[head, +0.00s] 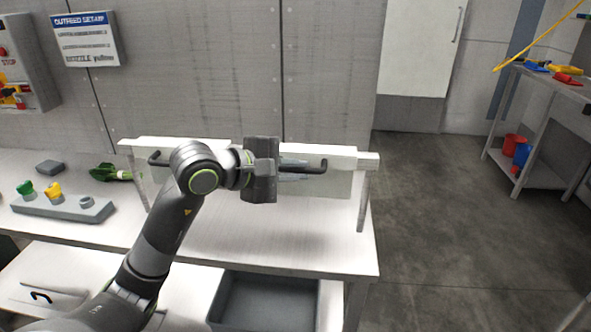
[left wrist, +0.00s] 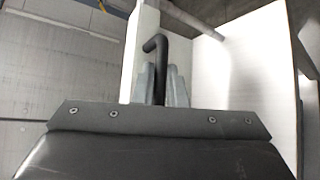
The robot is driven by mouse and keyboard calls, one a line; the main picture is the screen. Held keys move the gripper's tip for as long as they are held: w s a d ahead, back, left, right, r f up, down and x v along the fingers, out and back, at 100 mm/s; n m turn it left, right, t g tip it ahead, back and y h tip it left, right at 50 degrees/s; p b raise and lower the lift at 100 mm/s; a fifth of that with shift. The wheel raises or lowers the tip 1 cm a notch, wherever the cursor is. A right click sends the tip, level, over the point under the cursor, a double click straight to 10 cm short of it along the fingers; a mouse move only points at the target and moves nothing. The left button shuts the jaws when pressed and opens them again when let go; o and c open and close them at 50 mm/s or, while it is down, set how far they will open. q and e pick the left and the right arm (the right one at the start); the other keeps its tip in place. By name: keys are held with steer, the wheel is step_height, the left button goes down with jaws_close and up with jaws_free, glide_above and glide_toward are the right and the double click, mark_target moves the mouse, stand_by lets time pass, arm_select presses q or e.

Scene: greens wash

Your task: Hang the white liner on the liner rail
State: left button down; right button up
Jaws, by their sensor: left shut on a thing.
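The white liner (head: 338,187) shows as a pale sheet below the white liner rail (head: 369,160), which stands on thin posts on the table. A dark handle bar (head: 317,167) with bent ends runs along the liner's front. My left gripper (head: 288,171) is in front of the rail, shut on this handle. In the left wrist view the handle (left wrist: 155,48) passes between the fingers of my left gripper (left wrist: 161,84). My left arm hides the middle of the liner, so I cannot tell whether it rests on the rail. My right gripper is out of view.
The white table (head: 270,238) is clear under the rail. A grey bin (head: 265,300) is below its front. A grey block (head: 75,208) with green and yellow nozzles and a leafy green thing (head: 108,173) lie at left. Open floor (head: 440,230) lies at right.

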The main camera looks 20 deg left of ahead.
arm_select(q)
steer(key=c, duration=1.4)
jaws_free()
steer(key=shift+p+v, duration=7.2)
steer(key=shift+v, duration=1.5)
steer(key=shift+d, duration=0.15)
